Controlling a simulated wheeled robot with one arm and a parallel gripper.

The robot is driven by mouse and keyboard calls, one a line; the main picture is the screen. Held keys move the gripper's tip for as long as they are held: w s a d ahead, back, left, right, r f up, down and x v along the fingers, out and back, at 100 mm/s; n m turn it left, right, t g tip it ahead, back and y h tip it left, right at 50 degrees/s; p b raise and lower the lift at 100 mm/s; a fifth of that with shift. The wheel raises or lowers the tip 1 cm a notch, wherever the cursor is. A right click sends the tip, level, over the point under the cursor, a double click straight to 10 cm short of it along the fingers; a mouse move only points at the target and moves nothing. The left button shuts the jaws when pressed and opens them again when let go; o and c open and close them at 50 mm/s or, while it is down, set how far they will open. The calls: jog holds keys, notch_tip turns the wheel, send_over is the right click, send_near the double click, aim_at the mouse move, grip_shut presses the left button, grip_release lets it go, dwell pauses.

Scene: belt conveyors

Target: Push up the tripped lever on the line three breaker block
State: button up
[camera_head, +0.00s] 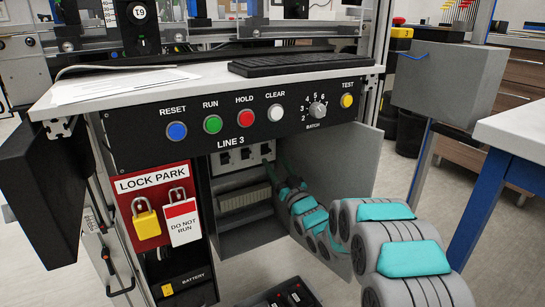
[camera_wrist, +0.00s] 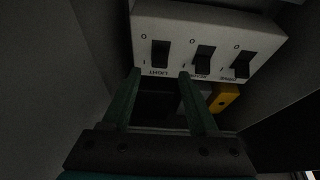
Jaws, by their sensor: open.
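The white line three breaker block (camera_head: 226,158) sits inside the open cabinet under the LINE 3 panel. It also shows in the wrist view (camera_wrist: 215,25), with its lettering upside down. It carries three black levers: one by the LIGHT label (camera_wrist: 160,54), a middle one (camera_wrist: 203,59) and one at the right end (camera_wrist: 242,65). Which lever is tripped I cannot tell clearly. My gripper (camera_wrist: 158,74) is open, its two green fingers apart and empty, their tips close to the block's edge around the LIGHT lever. Contact cannot be judged. In the head view my arm partly hides the block.
Cabinet walls stand close on both sides, with the open door (camera_head: 350,180) at right. A ribbed terminal strip (camera_head: 243,198) lies below the block. A yellow part (camera_wrist: 224,98) shows near the fingers. Padlocks (camera_head: 146,219) hang on the red LOCK PARK board (camera_head: 153,184) at left.

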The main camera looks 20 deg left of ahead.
aim_at(267, 150)
jog(key=shift+x, duration=1.85)
jog(key=shift+w+f, duration=0.1)
jog(key=shift+f, duration=0.05)
grip_shut()
